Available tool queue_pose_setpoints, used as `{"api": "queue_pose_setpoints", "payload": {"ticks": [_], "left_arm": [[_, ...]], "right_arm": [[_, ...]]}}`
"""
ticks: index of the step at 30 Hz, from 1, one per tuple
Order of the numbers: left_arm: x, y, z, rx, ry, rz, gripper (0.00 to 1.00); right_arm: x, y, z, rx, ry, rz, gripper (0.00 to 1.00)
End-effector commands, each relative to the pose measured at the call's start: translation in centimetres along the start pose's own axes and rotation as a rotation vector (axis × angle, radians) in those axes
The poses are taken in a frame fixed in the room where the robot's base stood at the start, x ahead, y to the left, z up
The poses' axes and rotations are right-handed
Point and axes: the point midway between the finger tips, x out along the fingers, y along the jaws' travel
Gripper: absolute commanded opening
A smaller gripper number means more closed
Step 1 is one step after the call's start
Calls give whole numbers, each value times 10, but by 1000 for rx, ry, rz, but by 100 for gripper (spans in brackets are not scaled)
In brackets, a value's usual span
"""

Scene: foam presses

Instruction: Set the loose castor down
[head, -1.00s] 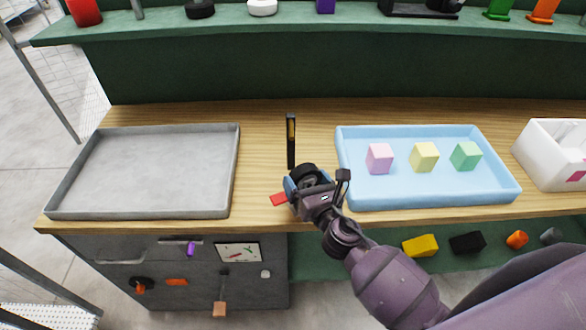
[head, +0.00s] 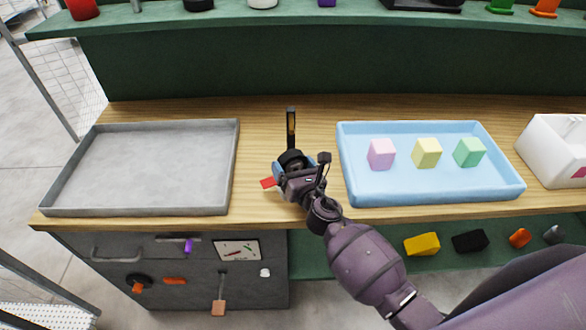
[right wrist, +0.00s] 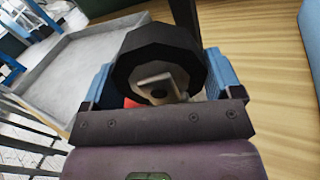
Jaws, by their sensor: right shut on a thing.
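The loose castor has a black wheel and a grey bracket. In the right wrist view the castor (right wrist: 158,58) sits between the blue fingers of my right gripper (right wrist: 155,85), which is shut on it. In the head view the right gripper (head: 293,168) is over the wooden worktop, between the grey tray and the blue tray, and the castor's dark wheel (head: 291,157) shows at its fingers. I cannot tell whether the castor touches the worktop. My left gripper is not in view.
An empty grey tray (head: 236,165) lies left, and a blue tray (head: 430,187) with pink, yellow and green blocks lies right. A dark upright post (head: 291,128) stands just behind the gripper. A red piece (head: 268,183) shows beside it. Bare wood (head: 265,125) lies behind.

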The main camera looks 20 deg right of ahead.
Motion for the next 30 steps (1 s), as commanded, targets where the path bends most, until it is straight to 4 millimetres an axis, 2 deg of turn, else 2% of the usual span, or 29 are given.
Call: {"api": "queue_pose_setpoints", "payload": {"ticks": [10,11,13,24,30], "left_arm": [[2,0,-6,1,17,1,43],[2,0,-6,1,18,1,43],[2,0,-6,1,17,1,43],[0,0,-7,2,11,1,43],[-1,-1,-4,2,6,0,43]], "right_arm": [[0,0,-1,-1,-3,2,46],[0,0,-2,-1,-1,1,88],[0,0,-1,-1,-1,1,98],[0,1,4,-1,-1,1,100],[-31,0,1,-2,1,0,100]]}}
